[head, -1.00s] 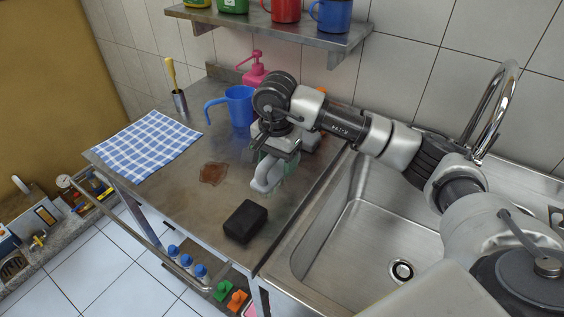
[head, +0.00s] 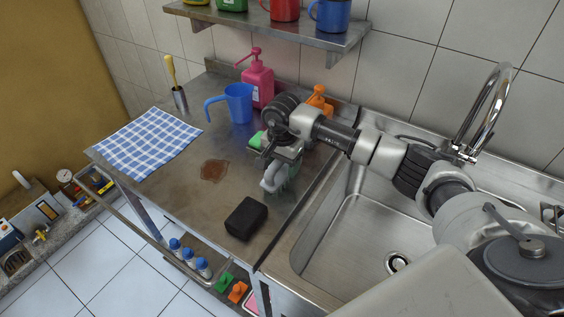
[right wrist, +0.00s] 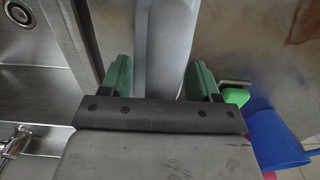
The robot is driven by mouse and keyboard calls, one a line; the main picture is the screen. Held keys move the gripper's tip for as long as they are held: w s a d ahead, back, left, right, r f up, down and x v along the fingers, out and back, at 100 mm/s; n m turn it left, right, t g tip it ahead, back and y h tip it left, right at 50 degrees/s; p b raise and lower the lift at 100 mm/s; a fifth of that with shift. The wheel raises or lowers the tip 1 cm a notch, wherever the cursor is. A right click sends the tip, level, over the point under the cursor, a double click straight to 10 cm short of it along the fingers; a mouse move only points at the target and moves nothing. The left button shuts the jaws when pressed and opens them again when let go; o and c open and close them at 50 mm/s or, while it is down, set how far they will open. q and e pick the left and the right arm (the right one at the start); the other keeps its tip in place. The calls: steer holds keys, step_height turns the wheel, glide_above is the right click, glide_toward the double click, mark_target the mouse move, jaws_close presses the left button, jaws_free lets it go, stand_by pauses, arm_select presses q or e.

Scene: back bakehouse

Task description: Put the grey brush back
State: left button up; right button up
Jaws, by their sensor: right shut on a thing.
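The grey brush (head: 271,180) is in my right gripper (head: 284,166), over the right part of the steel worktop near the sink edge. In the right wrist view the smooth grey body of the brush (right wrist: 168,42) lies between the two green finger pads of the right gripper (right wrist: 160,78), which is shut on it. I cannot tell whether the brush's lower end touches the worktop. My left gripper is out of view.
A black block (head: 246,218), a brown stain (head: 214,170), a blue jug (head: 238,104), a checked cloth (head: 147,143), a pink pump bottle (head: 258,83) and an orange bottle (head: 320,101) are on the worktop. The sink (head: 352,240) with its tap (head: 484,112) is at right. A shelf of mugs (head: 330,42) hangs above.

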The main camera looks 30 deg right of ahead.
steer(key=shift+f, duration=0.2)
steer(key=o, duration=1.1)
steer(key=shift+r, duration=0.1)
steer(key=shift+r, duration=0.4)
step_height(320, 180, up, 12)
steer(key=b, duration=0.3)
steer(key=shift+f, duration=0.25)
